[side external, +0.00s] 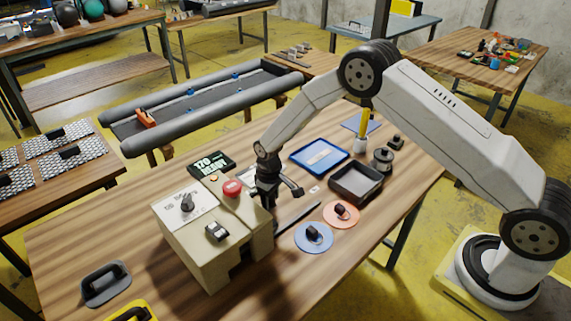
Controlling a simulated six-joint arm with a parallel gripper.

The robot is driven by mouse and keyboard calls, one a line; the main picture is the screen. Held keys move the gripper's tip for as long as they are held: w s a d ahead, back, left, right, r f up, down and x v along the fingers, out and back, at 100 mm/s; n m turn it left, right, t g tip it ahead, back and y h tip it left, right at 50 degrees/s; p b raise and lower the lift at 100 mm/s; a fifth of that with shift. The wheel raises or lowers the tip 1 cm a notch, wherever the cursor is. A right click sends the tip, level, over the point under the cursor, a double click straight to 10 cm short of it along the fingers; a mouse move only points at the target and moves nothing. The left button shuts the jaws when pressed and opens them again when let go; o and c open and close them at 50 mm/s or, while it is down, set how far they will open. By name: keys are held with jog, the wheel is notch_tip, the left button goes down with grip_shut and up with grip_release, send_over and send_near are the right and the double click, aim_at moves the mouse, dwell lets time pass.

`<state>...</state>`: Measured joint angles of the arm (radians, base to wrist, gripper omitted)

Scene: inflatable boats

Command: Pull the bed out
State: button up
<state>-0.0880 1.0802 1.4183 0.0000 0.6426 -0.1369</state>
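A beige machine (205,245) stands on the wooden table, with a red button (232,188), a dark knob, a black switch and a dark display (211,163) that reads "170 READY". A dark notch shows low in its near side. I cannot make out a separate bed; it may be hidden by the housing. My gripper (268,196) is dark and points down close beside the machine's right side. A black bar-like part (291,187) sticks out to its right; I cannot tell whether it belongs to the gripper. The fingertips are too small and dark to read.
Right of the gripper lie a blue tray (319,157), a dark tray (356,184), an orange disc (341,214) and a blue disc (314,237). A grey inflatable boat (205,107) is behind. The front right tabletop is clear.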

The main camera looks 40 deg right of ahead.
grip_shut()
dwell(1.3)
